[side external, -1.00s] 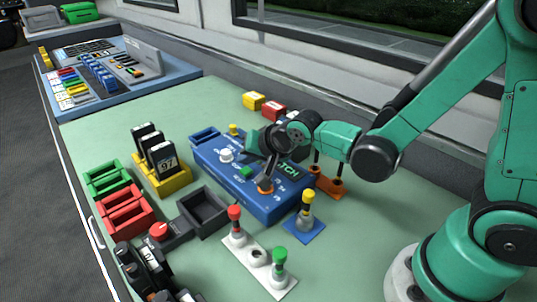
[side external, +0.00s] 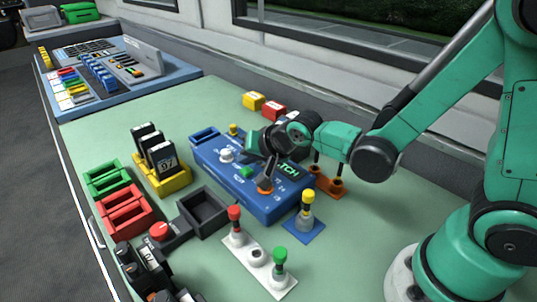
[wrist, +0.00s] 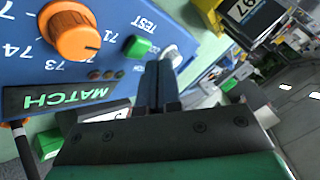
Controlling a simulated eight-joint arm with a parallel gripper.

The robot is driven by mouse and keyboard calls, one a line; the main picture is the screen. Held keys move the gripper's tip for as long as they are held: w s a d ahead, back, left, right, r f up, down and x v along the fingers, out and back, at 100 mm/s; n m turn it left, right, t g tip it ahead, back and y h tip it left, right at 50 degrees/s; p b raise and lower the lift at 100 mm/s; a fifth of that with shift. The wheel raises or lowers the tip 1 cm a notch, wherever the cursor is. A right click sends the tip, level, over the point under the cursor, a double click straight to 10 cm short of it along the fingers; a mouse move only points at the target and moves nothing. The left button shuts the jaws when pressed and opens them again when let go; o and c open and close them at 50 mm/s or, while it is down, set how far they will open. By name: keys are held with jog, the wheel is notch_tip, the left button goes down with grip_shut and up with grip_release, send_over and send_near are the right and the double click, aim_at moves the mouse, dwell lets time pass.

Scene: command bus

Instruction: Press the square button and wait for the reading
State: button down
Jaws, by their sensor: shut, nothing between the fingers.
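The square green button (wrist: 137,46) sits beside the word TEST on the blue box (wrist: 105,15); it also shows in the side external view (side external: 246,172). An orange dial (wrist: 76,32) with numbers around it is on the same face. The box's dark display (wrist: 60,95) reads MATCH in green letters, upside down in the wrist view. My gripper (wrist: 166,75) is shut and empty, its fingertips close to the green button but apart from it in the picture. In the side external view my gripper (side external: 268,160) is over the box and hides part of its top.
A white round knob (side external: 227,155) is on the box. A yellow rack (side external: 165,180) with black numbered cards stands left. A dark open tray (side external: 203,212), red-topped and green-topped pegs on a white plate (side external: 257,262), and a yellow-topped peg (side external: 307,205) stand in front.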

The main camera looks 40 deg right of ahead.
aim_at(249, 172)
jog(key=shift+f, duration=0.35)
jog(key=shift+f, duration=0.35)
dwell(0.6)
jog(key=shift+r, duration=0.8)
jog(key=shift+r, duration=2.5)
